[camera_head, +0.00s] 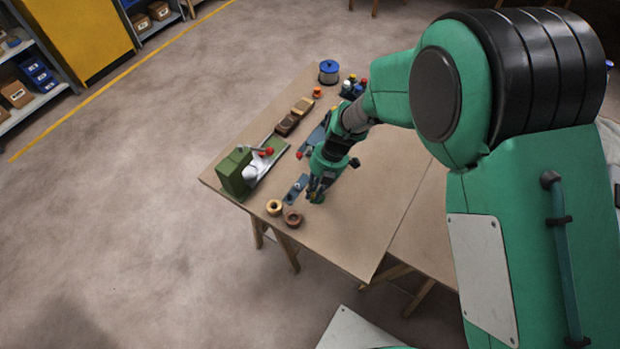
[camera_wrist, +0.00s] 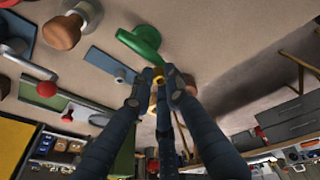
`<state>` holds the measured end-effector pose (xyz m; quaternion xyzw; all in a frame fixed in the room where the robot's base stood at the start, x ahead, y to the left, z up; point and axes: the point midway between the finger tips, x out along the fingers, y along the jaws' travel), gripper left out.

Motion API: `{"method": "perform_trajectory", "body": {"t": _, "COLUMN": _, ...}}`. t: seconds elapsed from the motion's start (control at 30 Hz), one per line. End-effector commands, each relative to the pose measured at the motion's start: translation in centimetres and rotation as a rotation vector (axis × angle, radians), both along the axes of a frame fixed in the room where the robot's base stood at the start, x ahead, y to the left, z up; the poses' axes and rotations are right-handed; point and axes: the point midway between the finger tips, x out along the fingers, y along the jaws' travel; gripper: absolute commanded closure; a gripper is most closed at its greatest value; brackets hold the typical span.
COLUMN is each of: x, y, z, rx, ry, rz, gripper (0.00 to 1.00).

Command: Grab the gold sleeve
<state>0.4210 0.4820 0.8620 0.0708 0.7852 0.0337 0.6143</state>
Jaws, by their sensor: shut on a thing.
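The gold sleeve (camera_wrist: 158,77) shows in the wrist view as a small yellow-gold piece between my fingertips. My gripper (camera_wrist: 160,78) is shut on it, and the dark fingers hide much of it. In the head view my gripper (camera_head: 316,198) is low over the front part of the brown table, just right of a small blue-grey plate (camera_head: 297,187). The sleeve cannot be made out there. Whether it touches the table is not clear.
A gold ring (camera_head: 274,207) and a brown ring (camera_head: 292,218) lie near the table's front edge. A green block device (camera_head: 236,172) with red knobs stands left. A green rounded part (camera_wrist: 142,42) is close to the fingertips. The table's right side is clear.

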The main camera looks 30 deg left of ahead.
Motion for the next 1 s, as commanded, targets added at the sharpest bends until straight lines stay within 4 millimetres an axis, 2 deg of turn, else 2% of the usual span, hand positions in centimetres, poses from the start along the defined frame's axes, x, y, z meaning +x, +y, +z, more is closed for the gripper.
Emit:
{"method": "perform_trajectory", "body": {"t": 0.2, "x": -2.2, "y": -2.5, "z": 0.4, "rx": 0.000, "ry": 0.000, "rz": -0.002, "gripper": 1.00}}
{"method": "perform_trajectory", "body": {"t": 0.4, "x": -3.3, "y": -3.8, "z": 0.5, "rx": 0.001, "ry": -0.001, "rz": -0.001, "gripper": 1.00}}
{"method": "perform_trajectory", "body": {"t": 1.0, "x": -3.8, "y": -4.4, "z": 0.5, "rx": 0.001, "ry": 0.000, "rz": -0.001, "gripper": 1.00}}
